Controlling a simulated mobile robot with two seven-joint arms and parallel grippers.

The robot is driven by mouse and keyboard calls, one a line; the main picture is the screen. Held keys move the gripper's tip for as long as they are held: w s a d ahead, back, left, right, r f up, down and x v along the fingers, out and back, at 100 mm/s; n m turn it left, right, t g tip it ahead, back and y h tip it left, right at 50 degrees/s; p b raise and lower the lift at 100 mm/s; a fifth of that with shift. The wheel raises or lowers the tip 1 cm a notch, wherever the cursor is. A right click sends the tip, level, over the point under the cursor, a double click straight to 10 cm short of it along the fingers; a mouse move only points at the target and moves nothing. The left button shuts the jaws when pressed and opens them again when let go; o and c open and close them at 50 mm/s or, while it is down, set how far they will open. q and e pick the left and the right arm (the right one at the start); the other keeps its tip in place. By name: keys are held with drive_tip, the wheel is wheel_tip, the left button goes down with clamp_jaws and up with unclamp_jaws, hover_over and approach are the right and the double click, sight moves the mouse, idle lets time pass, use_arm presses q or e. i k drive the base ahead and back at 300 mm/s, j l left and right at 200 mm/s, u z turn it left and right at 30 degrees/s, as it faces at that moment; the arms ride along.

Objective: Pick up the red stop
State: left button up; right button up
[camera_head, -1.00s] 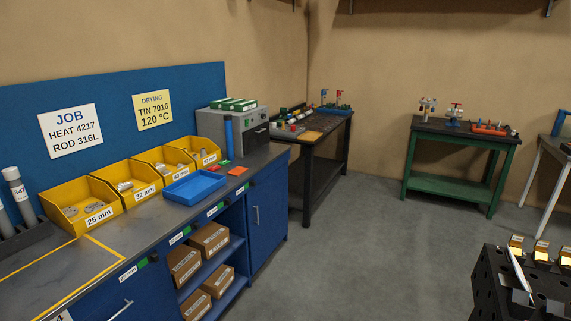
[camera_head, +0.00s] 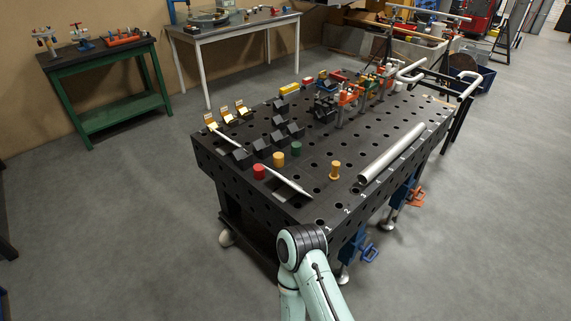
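The red stop (camera_head: 259,172) is a short red cylinder standing upright near the left front part of the black perforated welding table (camera_head: 318,215). A thin pale rod (camera_head: 270,177) lies diagonally close beside it. A yellow-orange stop (camera_head: 279,159) and a green stop (camera_head: 296,148) stand in a row to its right, and another yellow-orange stop (camera_head: 335,169) stands farther right. One of my arms shows at the bottom centre, in front of the table, but no gripper is visible on it. Neither gripper is in view.
Black V-blocks (camera_head: 263,147) stand behind the stops. A thick silver tube (camera_head: 393,152) lies on the right of the table. Clamps (camera_head: 347,97) crowd its back. Blue (camera_head: 369,253) and orange (camera_head: 416,197) clamps hang at the front edge. The floor left of the table is clear.

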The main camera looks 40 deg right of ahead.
sight(259, 170)
drive_tip(key=i+j+z, duration=0.1)
drive_tip(key=z, duration=0.4)
drive_tip(key=i+j+z, duration=0.2)
drive_tip(key=z, duration=0.3)
drive_tip(key=i+j+z, duration=0.1)
drive_tip(key=z, duration=0.35)
drive_tip(key=i+j+z, duration=0.1)
drive_tip(key=j+z, duration=0.15)
drive_tip(key=z, duration=0.15)
drive_tip(key=j+z, duration=0.25)
drive_tip(key=z, duration=0.15)
drive_tip(key=i+j+z, duration=0.1)
drive_tip(key=j+z, duration=0.3)
drive_tip(key=l, duration=0.1)
